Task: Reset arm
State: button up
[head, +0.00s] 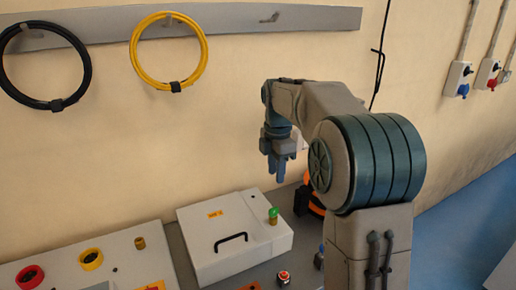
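My gripper (281,172) hangs from the folded arm in the middle of the head view, pointing down. It is above the table, behind and slightly above the green-topped knob of a white box. Its fingers look close together, but they are small and seen at an angle, so I cannot tell whether they are open or shut. I see nothing hanging from them.
The white box (217,247) with a black handle stands on the grey table. A control panel (122,265) with red and yellow rings is at left. Cable coils, black (84,54) and yellow (134,47), hang on the wall. An orange-black object (309,203) is partly behind my arm.

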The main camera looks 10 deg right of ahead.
jog(key=s+f+m+t, duration=0.1)
jog(key=s+f+m, duration=0.2)
jog(key=s+m, duration=0.7)
jog(key=s+f+m+t, duration=0.2)
jog(key=s+m, duration=0.9)
jog(key=s, duration=0.6)
jog(key=shift+s+f, duration=0.35)
jog(key=shift+f, duration=0.3)
